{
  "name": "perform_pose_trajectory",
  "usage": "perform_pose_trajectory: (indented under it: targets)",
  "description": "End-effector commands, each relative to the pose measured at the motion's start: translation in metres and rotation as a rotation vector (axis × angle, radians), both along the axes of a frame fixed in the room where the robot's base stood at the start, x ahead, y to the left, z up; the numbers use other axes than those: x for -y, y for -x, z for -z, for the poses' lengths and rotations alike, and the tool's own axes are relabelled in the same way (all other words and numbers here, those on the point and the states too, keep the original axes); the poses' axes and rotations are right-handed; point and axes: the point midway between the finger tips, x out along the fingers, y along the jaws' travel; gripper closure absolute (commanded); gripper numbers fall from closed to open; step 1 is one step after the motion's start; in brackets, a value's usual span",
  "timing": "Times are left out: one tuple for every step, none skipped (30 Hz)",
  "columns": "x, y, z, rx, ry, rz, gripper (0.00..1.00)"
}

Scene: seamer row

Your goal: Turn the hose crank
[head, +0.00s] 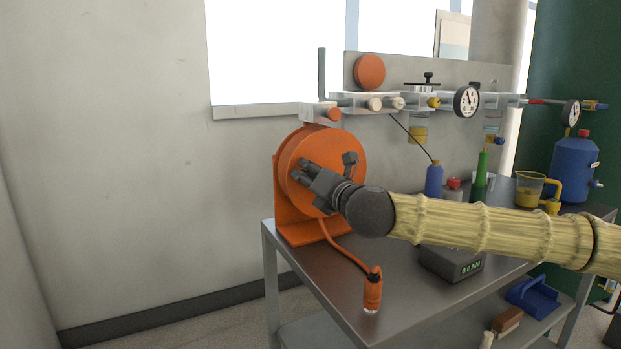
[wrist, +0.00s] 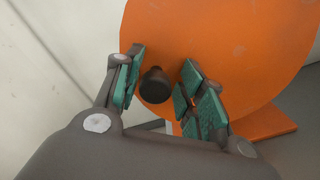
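An orange hose reel (head: 290,170) with a round drum stands on an orange bracket at the left end of the metal bench. In the wrist view, the crank's black knob (wrist: 155,86) stands out from the orange drum face (wrist: 215,45). My gripper (wrist: 163,84) is open, with one green-padded finger to the left of the knob and the other to its right. Gaps show on both sides of the knob. In the head view, my gripper (head: 322,168) is in front of the drum and hides much of the crank.
An orange hose (head: 340,246) ends in a nozzle (head: 373,291) at the bench's front edge. A valve and gauge line (head: 467,101) runs along the back panel. Bottles, a grey display box (head: 452,264) and a blue tank (head: 573,168) stand to the right. Left is bare wall.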

Motion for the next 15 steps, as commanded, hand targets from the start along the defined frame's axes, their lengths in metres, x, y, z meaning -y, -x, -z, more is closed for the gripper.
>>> perform_pose_trajectory:
  targets:
    - [-0.001,0.001,0.001,-0.001,0.0,-0.002,0.52]
    - [-0.001,0.001,0.001,-0.001,0.0,-0.002,0.52]
    - [-0.001,0.001,0.001,-0.001,0.001,-0.003,0.52]
    - [-0.002,0.001,0.001,-0.001,0.001,-0.003,0.52]
    - [-0.002,0.001,0.001,-0.001,0.001,-0.003,0.52]
    - [-0.002,0.001,0.001,-0.002,0.001,-0.004,0.52]
    - [-0.002,0.001,0.001,-0.001,0.001,-0.005,0.52]
    - [-0.002,0.001,0.001,-0.001,0.001,-0.005,0.52]
    - [-0.002,0.002,0.001,-0.001,0.001,-0.005,0.52]
    - [-0.002,0.002,0.001,-0.002,0.001,-0.005,0.52]
    - [-0.001,0.003,0.001,-0.002,0.001,-0.005,0.52]
    - [0.0,0.005,0.001,-0.002,0.001,-0.005,0.52]
    - [0.001,0.007,0.001,-0.002,0.001,-0.005,0.52]
    - [0.003,0.009,0.001,-0.002,0.001,-0.005,0.52]
    - [0.005,0.013,0.001,-0.001,0.001,-0.005,0.52]
